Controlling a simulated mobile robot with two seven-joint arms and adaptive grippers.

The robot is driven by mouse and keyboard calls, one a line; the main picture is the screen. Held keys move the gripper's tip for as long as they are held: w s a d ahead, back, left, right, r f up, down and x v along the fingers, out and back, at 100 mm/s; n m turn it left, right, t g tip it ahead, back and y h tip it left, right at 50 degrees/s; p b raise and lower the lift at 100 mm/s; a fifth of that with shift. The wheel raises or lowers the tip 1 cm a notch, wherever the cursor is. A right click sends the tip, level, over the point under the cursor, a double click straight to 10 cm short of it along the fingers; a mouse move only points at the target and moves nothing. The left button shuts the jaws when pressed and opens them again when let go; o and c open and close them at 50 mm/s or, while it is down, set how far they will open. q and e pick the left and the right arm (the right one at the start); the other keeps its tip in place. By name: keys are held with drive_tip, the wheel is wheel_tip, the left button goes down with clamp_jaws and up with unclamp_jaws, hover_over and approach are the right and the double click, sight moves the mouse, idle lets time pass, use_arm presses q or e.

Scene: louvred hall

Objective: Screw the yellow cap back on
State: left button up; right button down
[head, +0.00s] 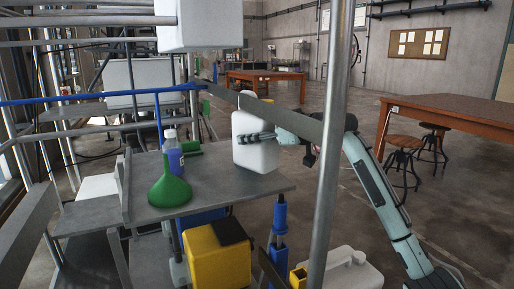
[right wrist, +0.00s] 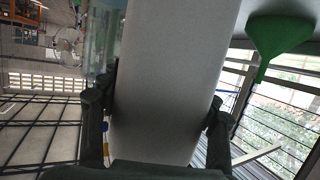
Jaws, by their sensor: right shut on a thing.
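A white plastic canister (head: 257,156) stands upright at the right end of the grey shelf (head: 225,181) in the head view. My right gripper (head: 268,136) reaches it from the right. In the right wrist view its fingers (right wrist: 158,115) sit on both sides of the white body (right wrist: 170,70), shut on it. A grey bar crosses in front of the canister's top, so its neck is hidden. A small yellow patch (head: 265,99) shows just above the bar; I cannot tell if it is the yellow cap. My left gripper is out of view.
A metal post (head: 330,150) rises close in front. A yellow container (head: 216,262) and a white canister (head: 345,270) are below.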

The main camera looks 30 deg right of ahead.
sight(257, 151)
drive_tip(key=shift+r, duration=0.15)
wheel_tip(257, 151, down, 3)
drive_tip(key=shift+f, duration=0.2)
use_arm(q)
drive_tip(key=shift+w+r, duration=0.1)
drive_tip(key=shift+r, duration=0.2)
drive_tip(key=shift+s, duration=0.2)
use_arm(e)
drive_tip(key=shift+f, duration=0.55)
drive_tip(key=c, duration=0.7)
unclamp_jaws()
drive_tip(key=shift+f, duration=0.1)
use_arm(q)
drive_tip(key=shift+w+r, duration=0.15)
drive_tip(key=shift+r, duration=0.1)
use_arm(e)
drive_tip(key=shift+o, duration=1.4)
